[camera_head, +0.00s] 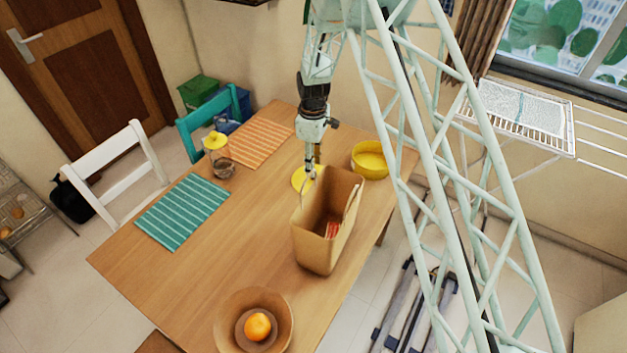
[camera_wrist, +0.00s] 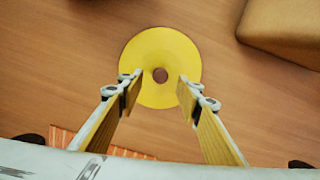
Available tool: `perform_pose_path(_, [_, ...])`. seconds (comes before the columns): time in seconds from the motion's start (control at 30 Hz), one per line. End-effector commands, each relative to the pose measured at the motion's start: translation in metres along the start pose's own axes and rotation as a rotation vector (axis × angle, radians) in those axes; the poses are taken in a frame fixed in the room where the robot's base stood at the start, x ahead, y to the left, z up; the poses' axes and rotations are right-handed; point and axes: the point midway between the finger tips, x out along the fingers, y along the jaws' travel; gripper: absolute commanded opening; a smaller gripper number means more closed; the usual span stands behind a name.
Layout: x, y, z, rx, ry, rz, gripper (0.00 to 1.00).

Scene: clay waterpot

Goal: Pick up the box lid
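A round yellow lid (camera_wrist: 160,48) lies flat on the wooden table, with a small brown knob (camera_wrist: 160,76) at its centre. In the head view the lid (camera_head: 300,181) is partly hidden behind my gripper and a tan box. My gripper (camera_wrist: 159,84) is open and empty, pointing down above the lid. In the wrist view its two fingertips overlap the left and right parts of the lid, with the knob between them. In the head view my gripper (camera_head: 317,166) hangs over the far part of the table; its exact height above the lid is hard to tell.
The tall, open tan box (camera_head: 318,245) stands close in front of the lid. A yellow bowl (camera_head: 370,162) is to the right. A jar with a yellow top (camera_head: 216,143) and striped placemats (camera_head: 182,212) are to the left. A wooden bowl (camera_head: 279,303) holds an orange (camera_head: 257,326).

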Motion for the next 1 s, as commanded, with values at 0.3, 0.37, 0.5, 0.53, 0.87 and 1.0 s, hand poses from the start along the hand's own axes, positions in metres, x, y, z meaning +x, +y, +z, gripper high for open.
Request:
perform_pose_path(0.3, [0.008, 0.000, 0.001, 0.000, 0.000, 0.000, 0.33])
perform_pose_path(0.37, [0.013, 0.000, 0.001, 0.000, -0.001, -0.001, 0.33])
perform_pose_path(0.5, [0.026, -0.001, 0.003, 0.000, -0.001, -0.002, 0.33])
perform_pose_path(0.53, [0.029, -0.001, 0.003, 0.000, -0.001, -0.001, 0.33])
perform_pose_path(0.87, [0.051, 0.000, 0.003, 0.000, 0.000, 0.000, 0.33])
perform_pose_path(1.0, [0.052, 0.000, 0.003, 0.000, 0.000, 0.000, 0.33])
